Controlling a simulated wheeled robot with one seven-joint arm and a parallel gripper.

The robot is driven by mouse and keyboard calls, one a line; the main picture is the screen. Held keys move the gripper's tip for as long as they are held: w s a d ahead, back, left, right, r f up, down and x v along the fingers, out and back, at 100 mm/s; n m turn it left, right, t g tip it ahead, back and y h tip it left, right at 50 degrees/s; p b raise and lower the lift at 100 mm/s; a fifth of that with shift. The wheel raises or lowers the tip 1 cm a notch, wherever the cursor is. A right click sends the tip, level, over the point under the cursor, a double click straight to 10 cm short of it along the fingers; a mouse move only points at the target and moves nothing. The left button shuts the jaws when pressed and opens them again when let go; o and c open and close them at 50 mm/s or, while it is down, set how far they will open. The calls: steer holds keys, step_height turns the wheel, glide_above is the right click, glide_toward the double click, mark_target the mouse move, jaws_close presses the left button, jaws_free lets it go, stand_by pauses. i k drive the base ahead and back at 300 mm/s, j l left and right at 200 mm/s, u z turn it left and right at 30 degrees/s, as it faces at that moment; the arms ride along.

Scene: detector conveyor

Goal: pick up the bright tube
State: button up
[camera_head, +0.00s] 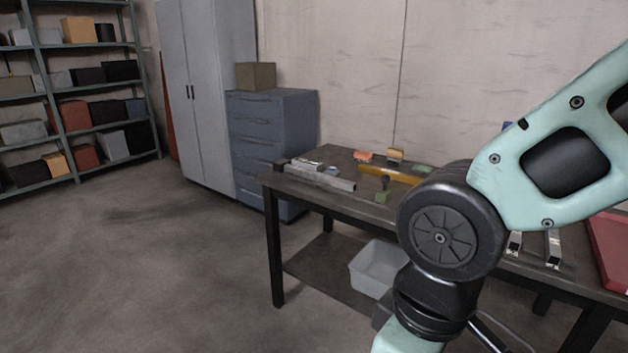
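The bright tube (390,174) is a yellow-orange cylinder lying on the dark workbench (345,158), left of my arm. Its right end is close to or behind my arm's dark joint, so its full length may not show. My gripper (534,250) shows below my arm at the right, as two light metal fingers with dark tips. The fingers are apart with nothing visible between them. The gripper's body is hidden behind my arm. It is well to the right of the tube and not touching it.
A grey bar (322,177) lies at the bench's left end. Small orange (363,155) and green (383,196) pieces lie near the tube. A red container (610,245) is at the right edge. A grey bin (376,268) sits under the bench. The floor at left is clear.

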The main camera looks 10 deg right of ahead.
mark_target(351, 186)
steer(key=j+z, duration=0.1)
steer(key=z, duration=0.2)
steer(key=i+j+z, duration=0.25)
steer(key=z, duration=0.15)
steer(key=i+j+z, duration=0.25)
steer(key=z, duration=0.15)
steer(key=i+j, duration=0.15)
steer(key=j, duration=0.25)
steer(key=i+j+z, duration=0.15)
steer(key=j, duration=0.25)
steer(key=i+j, duration=0.1)
steer(key=j, duration=0.3)
steer(key=i+j+z, duration=0.15)
steer(key=j, duration=0.25)
steer(key=i+j, duration=0.1)
steer(key=j, duration=0.3)
steer(key=i+j+z, duration=0.15)
steer(key=j, duration=0.3)
steer(key=i+j, duration=0.1)
steer(key=j, duration=0.7)
steer(key=i+j, duration=0.15)
steer(key=j, duration=0.25)
